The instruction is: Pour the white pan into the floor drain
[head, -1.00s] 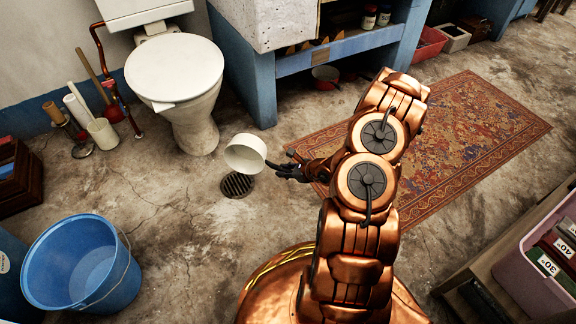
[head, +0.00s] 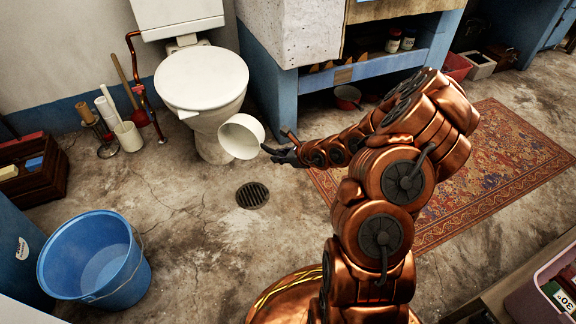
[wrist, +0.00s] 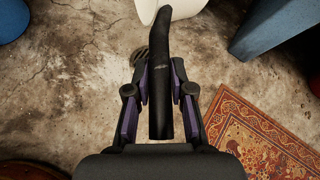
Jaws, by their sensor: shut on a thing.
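In the wrist view the black handle (wrist: 161,80) runs between the fingers of my gripper (wrist: 160,92), and only an edge of the white pan shows at the top. The floor drain (head: 252,195), a round dark grate, lies in the concrete floor below and slightly right of the pan in the picture. No liquid is seen leaving the pan.
A white toilet (head: 203,90) stands behind the pan, close to it in the picture. A blue bucket (head: 95,262) is at the lower left. A patterned rug (head: 500,165) lies to the right. Brushes and a white cup (head: 129,136) stand by the wall. Floor around the drain is clear.

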